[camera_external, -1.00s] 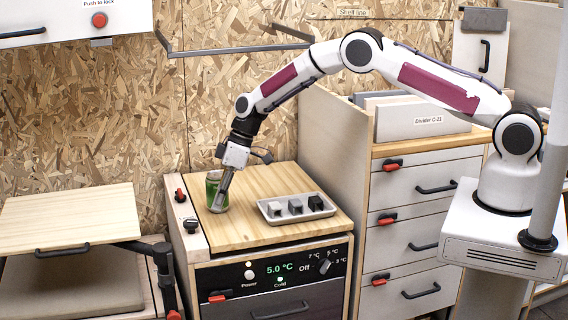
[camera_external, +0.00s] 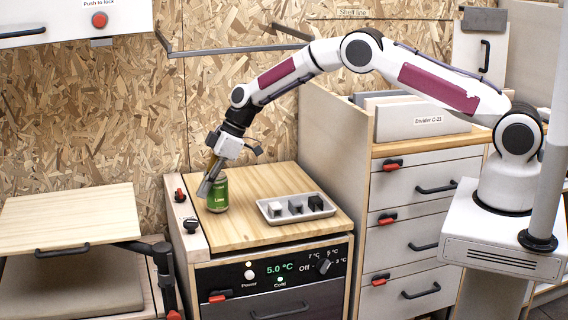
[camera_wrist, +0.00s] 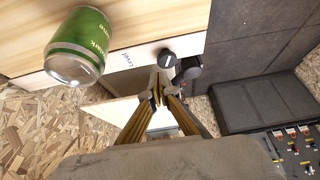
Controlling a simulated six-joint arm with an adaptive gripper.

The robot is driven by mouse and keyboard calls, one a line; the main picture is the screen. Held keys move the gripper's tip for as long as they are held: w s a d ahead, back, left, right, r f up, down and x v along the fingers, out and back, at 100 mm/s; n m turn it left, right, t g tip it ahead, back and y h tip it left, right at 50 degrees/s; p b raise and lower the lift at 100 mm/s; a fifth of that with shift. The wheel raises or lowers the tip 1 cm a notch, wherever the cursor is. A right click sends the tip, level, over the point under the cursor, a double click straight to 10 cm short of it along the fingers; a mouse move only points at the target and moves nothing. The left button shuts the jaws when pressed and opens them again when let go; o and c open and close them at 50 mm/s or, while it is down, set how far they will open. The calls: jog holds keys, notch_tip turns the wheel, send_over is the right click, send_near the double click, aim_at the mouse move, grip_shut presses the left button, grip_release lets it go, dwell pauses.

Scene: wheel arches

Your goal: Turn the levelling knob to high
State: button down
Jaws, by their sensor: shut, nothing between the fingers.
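A dark levelling knob (camera_wrist: 167,58) sits on a white strip beside the printed word "Level" in the wrist view. In the external view a dark knob (camera_external: 190,225) with a light cap shows on the white strip at the left edge of the wooden top. My gripper (camera_external: 202,194) is shut and empty, tilted down above that strip, just left of the green can. In the wrist view the tips of my gripper (camera_wrist: 158,84) appear just below the knob; I cannot tell whether they touch it. The knob's exact setting cannot be read.
A green can (camera_external: 217,195) stands on the wooden top (camera_external: 250,225) close beside my gripper. A tray (camera_external: 268,214) with small blocks lies further right. A red-and-black knob (camera_external: 180,195) sits further back on the strip. A wooden lid (camera_external: 65,215) is at the left.

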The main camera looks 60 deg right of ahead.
send_near(217, 215)
jog(key=shift+w+a+f, duration=1.7)
jog(key=shift+a+f, duration=0.1)
jog(key=shift+f, duration=0.1)
jog(key=shift+a, duration=0.25)
jog(key=shift+s+a, duration=0.55)
jog(key=shift+s, duration=0.15)
dwell(0.4)
jog(key=shift+s+a, duration=0.2)
jog(key=shift+a, duration=0.3)
dwell(0.5)
jog(key=shift+s+d, duration=0.25)
jog(key=shift+s, duration=0.15)
dwell(0.3)
notch_tip(217, 215, up, 6)
dwell(1.0)
